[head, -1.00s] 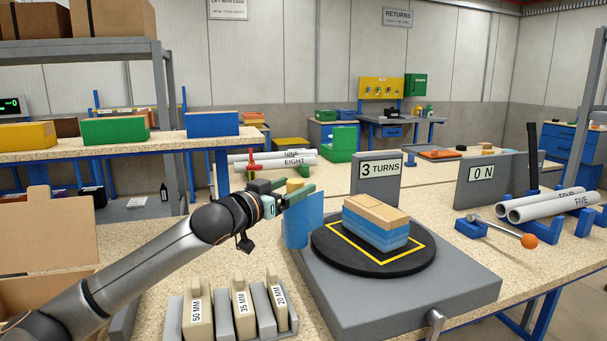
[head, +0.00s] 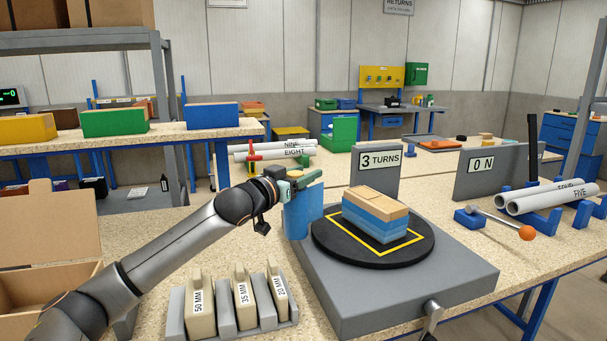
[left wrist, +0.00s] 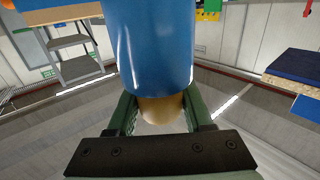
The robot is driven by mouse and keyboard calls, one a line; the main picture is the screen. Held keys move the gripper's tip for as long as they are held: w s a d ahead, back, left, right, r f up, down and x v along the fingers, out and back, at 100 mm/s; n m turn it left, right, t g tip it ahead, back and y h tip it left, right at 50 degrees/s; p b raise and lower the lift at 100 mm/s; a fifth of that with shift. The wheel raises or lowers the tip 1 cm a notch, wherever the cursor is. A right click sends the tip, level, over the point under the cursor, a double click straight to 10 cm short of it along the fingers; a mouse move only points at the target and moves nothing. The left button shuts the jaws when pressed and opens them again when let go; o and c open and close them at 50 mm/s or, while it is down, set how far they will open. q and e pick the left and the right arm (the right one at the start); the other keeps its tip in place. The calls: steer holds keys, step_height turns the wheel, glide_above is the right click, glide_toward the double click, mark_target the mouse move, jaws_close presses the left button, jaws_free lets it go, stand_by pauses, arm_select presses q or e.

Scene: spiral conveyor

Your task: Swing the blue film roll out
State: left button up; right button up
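The blue film roll (head: 304,218) stands upright at the left edge of the grey turntable base. A tan core end (head: 295,174) sticks out of its top. My left gripper (head: 300,182) is at the top of the roll, with its green fingers on either side of the core. In the left wrist view the blue roll (left wrist: 152,45) fills the upper middle and the core (left wrist: 160,108) sits between the fingers (left wrist: 160,115). I cannot tell whether they press on it. Blue and tan boxes (head: 375,215) are stacked on the black turntable (head: 330,240). My right gripper is out of view.
A "3 TURNS" sign (head: 380,158) stands behind the turntable. Weight blocks (head: 200,312) marked in MM sit in a grey rack in front. A lever with an orange knob (head: 526,232) and white tubes (head: 545,198) are at the right. An open cardboard box (head: 45,275) is at the left.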

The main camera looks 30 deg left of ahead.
arm_select(q)
jaws_close()
stand_by(0.9)
